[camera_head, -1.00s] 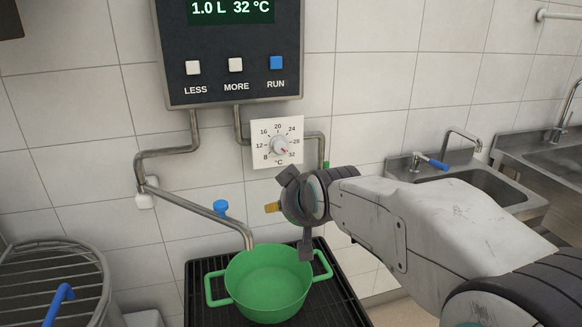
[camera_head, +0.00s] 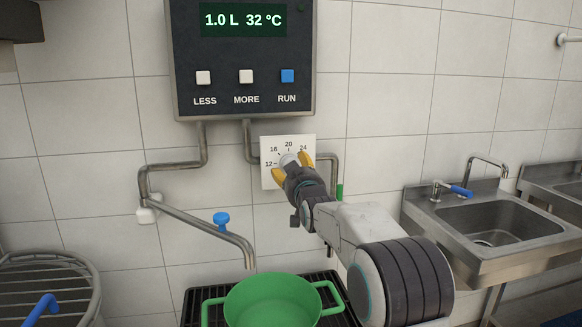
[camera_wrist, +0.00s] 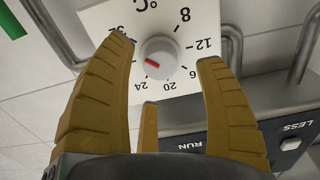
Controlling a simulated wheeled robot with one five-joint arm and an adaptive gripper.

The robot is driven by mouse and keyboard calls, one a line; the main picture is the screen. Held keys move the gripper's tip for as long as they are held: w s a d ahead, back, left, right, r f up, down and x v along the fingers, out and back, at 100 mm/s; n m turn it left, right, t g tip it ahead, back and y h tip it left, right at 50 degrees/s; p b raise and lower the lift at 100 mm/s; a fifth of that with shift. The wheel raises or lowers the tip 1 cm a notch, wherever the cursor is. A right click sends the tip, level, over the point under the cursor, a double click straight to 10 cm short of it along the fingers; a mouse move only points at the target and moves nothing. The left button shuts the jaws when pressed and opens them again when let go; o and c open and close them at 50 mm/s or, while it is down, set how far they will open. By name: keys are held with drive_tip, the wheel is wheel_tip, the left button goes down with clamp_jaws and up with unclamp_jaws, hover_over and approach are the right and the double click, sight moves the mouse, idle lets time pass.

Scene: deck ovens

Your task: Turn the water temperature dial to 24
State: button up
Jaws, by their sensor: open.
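The white dial plate (camera_head: 269,145) is on the tiled wall below the control box. Its pale round knob (camera_wrist: 165,52) shows in the wrist view, with a red mark on its left side; the scale beside the mark is hidden by a finger. In the head view my gripper partly covers the knob and the lower right of the scale. My gripper (camera_head: 291,166) is open in front of the dial, its yellow fingers on either side of the knob, with gaps showing. I cannot tell how deep the fingertips reach. The display (camera_head: 243,20) reads 1.0 L 32 °C.
The control box (camera_head: 240,55) with LESS, MORE and RUN buttons hangs above the dial. Metal pipes (camera_head: 172,167) run close around the plate. A spout with a blue tap (camera_head: 221,219) ends above a green pot (camera_head: 262,300). A sink (camera_head: 490,230) stands to the right.

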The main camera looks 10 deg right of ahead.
drive_tip(key=shift+w+p, duration=0.4)
drive_tip(key=shift+w, duration=1.75)
drive_tip(key=shift+c, duration=0.2)
drive_tip(key=c, duration=1.2)
